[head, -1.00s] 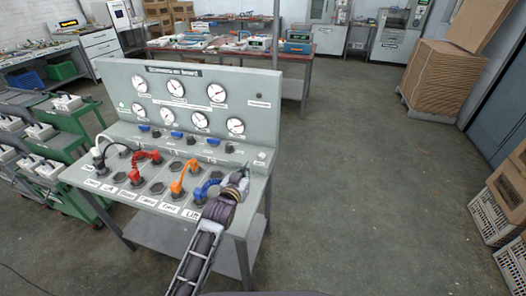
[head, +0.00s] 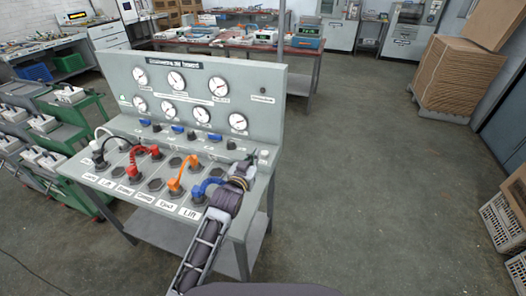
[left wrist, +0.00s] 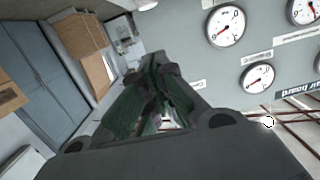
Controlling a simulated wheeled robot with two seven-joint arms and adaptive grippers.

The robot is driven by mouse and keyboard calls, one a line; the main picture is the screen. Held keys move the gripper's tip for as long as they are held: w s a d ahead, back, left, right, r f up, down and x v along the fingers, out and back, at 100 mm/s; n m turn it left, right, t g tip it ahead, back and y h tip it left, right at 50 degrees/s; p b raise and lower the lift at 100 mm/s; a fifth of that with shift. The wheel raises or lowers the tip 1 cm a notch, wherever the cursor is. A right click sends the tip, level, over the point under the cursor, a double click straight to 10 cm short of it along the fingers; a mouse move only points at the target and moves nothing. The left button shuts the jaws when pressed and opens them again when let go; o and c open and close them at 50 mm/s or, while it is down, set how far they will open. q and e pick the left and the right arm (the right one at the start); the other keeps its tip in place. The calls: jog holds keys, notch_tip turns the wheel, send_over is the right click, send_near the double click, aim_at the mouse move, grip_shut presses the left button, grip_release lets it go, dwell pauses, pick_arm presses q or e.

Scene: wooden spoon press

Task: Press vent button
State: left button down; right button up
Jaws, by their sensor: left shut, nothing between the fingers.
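A grey control console (head: 140,130) with dials, sockets and cables stands ahead of me. A small pale button-like piece (head: 264,155) sits near the right end of its sloped shelf; I cannot read a vent label on it. My left gripper (head: 250,160) is shut and empty, over the console's right side, its tips close to the left of that piece. I cannot tell whether they touch it. My right gripper is not in view.
Green carts (head: 85,108) stand left of the console. The floor (head: 370,180) to the right is open.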

pick_arm(q)
jog(key=shift+r+x, duration=0.2)
jog(key=shift+x, duration=2)
send_over(265, 154)
jog(key=s, duration=0.2)
jog(key=shift+w+a+f, duration=0.15)
jog(key=shift+a+f, duration=0.25)
jog(key=shift+f, duration=0.05)
jog(key=shift+w+f, duration=0.15)
jog(key=shift+f, duration=1.85)
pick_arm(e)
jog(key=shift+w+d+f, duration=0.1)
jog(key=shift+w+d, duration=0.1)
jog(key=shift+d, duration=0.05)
